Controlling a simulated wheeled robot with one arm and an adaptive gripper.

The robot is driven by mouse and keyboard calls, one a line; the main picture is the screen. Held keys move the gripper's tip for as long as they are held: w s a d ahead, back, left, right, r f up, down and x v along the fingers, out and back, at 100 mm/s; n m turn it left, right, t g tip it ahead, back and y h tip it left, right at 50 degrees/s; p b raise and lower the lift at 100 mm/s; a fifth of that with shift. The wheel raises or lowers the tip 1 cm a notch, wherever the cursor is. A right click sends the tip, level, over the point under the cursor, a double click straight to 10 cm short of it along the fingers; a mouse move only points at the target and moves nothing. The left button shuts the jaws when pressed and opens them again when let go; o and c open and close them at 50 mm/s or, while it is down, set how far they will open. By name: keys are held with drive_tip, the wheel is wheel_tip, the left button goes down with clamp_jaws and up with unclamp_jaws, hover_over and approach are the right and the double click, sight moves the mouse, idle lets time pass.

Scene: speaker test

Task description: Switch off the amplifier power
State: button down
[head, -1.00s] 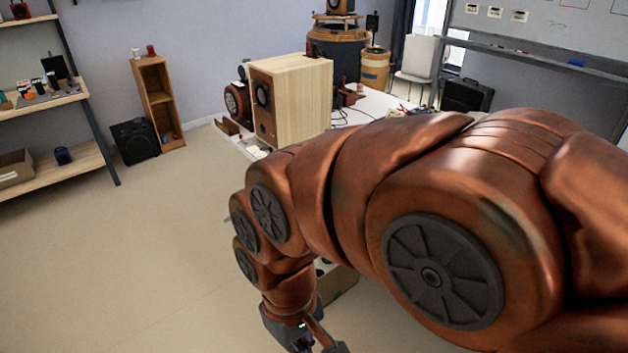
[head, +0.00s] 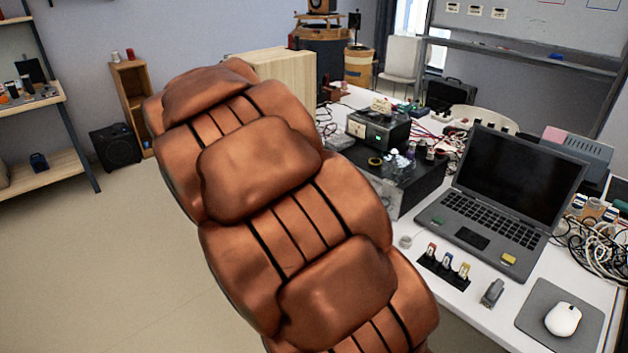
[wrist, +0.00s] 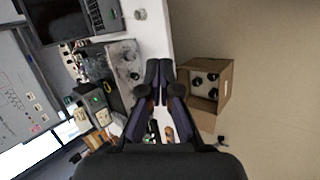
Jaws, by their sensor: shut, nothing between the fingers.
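In the head view a small black unit with a lit green display (head: 378,133) stands on a wider dark unit (head: 405,185) on the table. I cannot tell for sure which is the amplifier, and no power switch can be made out. In the wrist view the green-lit unit (wrist: 99,104) and the wide unit's grey knobbed face (wrist: 126,66) lie left of my gripper (wrist: 159,76). My gripper is shut and empty, near the table's edge in that view. My arm hides it in the head view.
An open laptop (head: 505,190), a mouse (head: 563,319) and tangled cables (head: 590,250) occupy the table's right side. A cardboard box (wrist: 228,85) holding several dark round parts is right of my gripper in the wrist view. Open floor (head: 90,270) lies at left.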

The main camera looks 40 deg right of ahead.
drive_tip(key=w+d+f+h+b, duration=0.3)
drive_tip(key=w+d, duration=0.3)
drive_tip(key=w, duration=0.2)
drive_tip(key=w+d+f+h+b, duration=0.2)
drive_tip(key=w+d+h+b, duration=0.1)
drive_tip(key=w+d, duration=0.4)
drive_tip(key=w+d+f+n+t+h+b, duration=0.1)
drive_tip(key=w+f+b, duration=0.1)
drive_tip(key=w+f, duration=0.4)
drive_tip(key=w+d+f+n+t+h+b, duration=0.1)
drive_tip(key=w+f+t+h+b, duration=0.1)
drive_tip(key=w+f, duration=0.4)
drive_tip(key=w+b, duration=0.1)
drive_tip(key=w, duration=0.4)
drive_tip(key=shift+n, duration=0.3)
drive_tip(key=shift+d+f, duration=0.1)
drive_tip(key=d, duration=0.4)
drive_tip(key=d+f, duration=0.1)
drive_tip(key=d, duration=0.3)
drive_tip(key=d+f, duration=0.1)
drive_tip(key=d, duration=0.2)
drive_tip(key=shift+s+d, duration=0.25)
drive_tip(key=shift+d, duration=1.15)
drive_tip(key=shift+w+f, duration=0.1)
